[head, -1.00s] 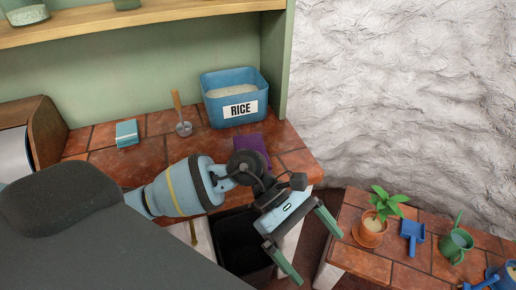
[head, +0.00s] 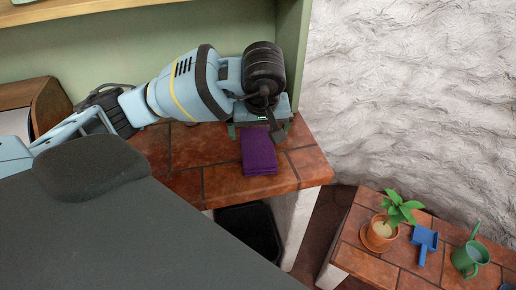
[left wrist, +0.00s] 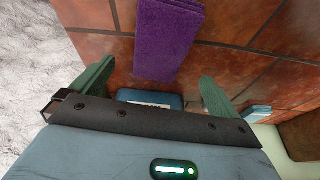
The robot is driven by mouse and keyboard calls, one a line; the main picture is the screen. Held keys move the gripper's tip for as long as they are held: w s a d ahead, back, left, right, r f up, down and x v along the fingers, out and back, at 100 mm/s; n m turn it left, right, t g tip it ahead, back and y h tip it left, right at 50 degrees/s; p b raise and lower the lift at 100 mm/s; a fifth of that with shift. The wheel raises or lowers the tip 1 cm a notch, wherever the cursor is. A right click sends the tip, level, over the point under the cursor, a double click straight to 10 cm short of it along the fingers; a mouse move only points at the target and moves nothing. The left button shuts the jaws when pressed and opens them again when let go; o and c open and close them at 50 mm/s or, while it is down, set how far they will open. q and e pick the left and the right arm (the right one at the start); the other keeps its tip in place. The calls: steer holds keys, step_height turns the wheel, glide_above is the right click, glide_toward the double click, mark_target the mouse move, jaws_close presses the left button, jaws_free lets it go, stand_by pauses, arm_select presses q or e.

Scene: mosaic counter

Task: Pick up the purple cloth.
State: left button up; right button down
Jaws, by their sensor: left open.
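The purple cloth (head: 259,154) lies folded flat on the red tiled counter, near its right front corner. It also shows in the left wrist view (left wrist: 168,38), at the top of the picture. My left gripper (head: 261,130) is over the counter at the far end of the cloth, its fingers open and empty. In the left wrist view the green fingers (left wrist: 156,88) stand wide apart, with the cloth seen beyond the gap between them. Whether they touch the cloth or counter is not clear. My right gripper is not in view.
The blue rice container (left wrist: 150,98) shows between the fingers in the left wrist view; my arm hides it in the head view. A light blue block (left wrist: 257,113) lies to its right. A black bin (head: 250,232) stands below the counter. A potted plant (head: 381,232) sits on the lower right ledge.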

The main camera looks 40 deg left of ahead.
mark_target(257, 145)
arm_select(q)
steer(key=shift+x, duration=0.8)
steer(key=x, duration=0.4)
steer(key=shift+s, duration=0.2)
steer(key=shift+w+f, duration=0.15)
steer(key=shift+f, duration=0.35)
steer(key=c, duration=1)
steer(key=shift+r, duration=0.2)
steer(key=shift+c, duration=0.2)
